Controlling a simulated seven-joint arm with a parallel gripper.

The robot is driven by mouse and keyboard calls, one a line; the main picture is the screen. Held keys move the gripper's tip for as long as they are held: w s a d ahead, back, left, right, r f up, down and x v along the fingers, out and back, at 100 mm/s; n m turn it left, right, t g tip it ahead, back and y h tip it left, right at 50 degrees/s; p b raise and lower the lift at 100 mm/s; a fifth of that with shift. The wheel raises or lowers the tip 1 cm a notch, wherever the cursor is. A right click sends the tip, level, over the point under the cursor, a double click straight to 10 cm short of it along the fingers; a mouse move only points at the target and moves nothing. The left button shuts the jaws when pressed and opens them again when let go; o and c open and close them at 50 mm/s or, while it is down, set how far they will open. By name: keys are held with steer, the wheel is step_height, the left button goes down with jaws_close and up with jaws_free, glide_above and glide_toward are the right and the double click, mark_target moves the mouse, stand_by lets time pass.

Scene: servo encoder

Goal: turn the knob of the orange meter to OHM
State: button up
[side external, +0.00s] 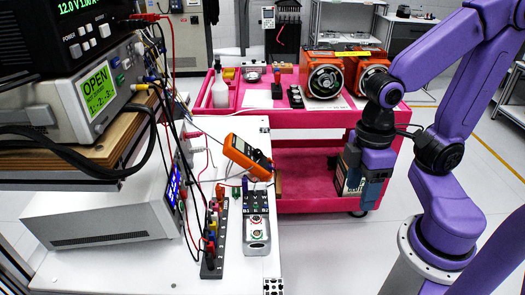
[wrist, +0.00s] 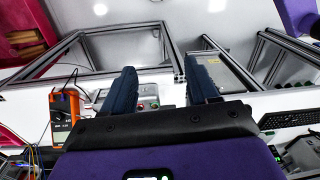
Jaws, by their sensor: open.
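The orange meter (side external: 246,157) stands tilted back on the white bench in the side external view, with its dark face and dial turned partly away. In the wrist view the orange meter (wrist: 64,112) is at the left, beyond my left finger; its knob is too small to read. My gripper (side external: 366,188) is to the right of the meter, apart from it, over the floor beside the bench. In the wrist view my gripper's two dark fingers (wrist: 163,88) are spread with nothing between them.
A switch box (side external: 256,235) with buttons and a black terminal strip (side external: 215,238) with cables sit on the bench before the meter. Stacked instruments (side external: 95,95) fill the left side. A pink cart (side external: 300,185) stands behind. Red and black leads hang near the meter.

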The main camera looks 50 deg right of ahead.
steer(key=w+m+g+y, duration=0.1)
steer(key=w+m+y, duration=0.2)
steer(key=w+m, duration=0.7)
steer(key=m+t+y, duration=0.3)
steer(key=m+t, duration=0.5)
steer(key=m, duration=1.9)
glide_above(261, 153)
steer(key=s+d, duration=0.9)
steer(key=f, duration=0.1)
steer(key=shift+n, duration=0.3)
steer(key=x, duration=1.7)
steer(key=shift+d+f, duration=0.25)
steer(key=shift+f, duration=0.05)
steer(key=shift+s, duration=0.1)
steer(key=c, duration=1)
